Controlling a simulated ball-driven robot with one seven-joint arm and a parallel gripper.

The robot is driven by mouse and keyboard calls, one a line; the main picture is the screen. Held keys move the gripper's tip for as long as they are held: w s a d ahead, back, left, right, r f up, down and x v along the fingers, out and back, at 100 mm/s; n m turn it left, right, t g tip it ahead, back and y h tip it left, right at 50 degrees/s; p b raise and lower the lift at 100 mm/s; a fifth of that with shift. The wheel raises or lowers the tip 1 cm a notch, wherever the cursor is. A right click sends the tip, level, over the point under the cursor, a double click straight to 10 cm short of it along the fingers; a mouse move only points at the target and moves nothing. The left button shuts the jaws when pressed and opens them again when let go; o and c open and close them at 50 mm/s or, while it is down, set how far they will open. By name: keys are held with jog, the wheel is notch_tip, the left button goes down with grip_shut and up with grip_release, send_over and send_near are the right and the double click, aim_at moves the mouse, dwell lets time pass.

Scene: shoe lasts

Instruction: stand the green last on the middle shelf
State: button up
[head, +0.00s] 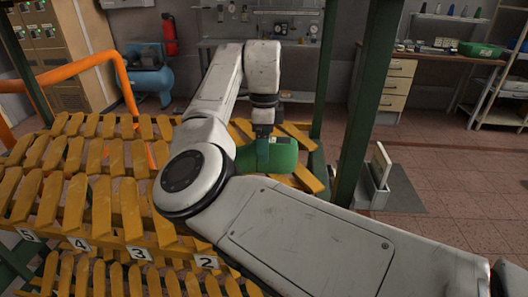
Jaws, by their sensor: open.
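The green last (284,157) is in the middle of the head view, beside yellow slats at the right part of the rack. The rack's yellow slatted shelves (125,205) lie in stepped rows at the left and below. My arm hides part of them, and I cannot tell which is the middle shelf.
Number tags, including 3 (138,254) and 2 (206,262), sit along a shelf front. A dark green post (368,105) stands right of my gripper. An orange pipe (95,62) runs behind the rack at left. Open tiled floor (455,160) lies at right.

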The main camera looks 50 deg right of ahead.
jog(key=shift+r, duration=2.3)
jog(key=shift+d, duration=0.1)
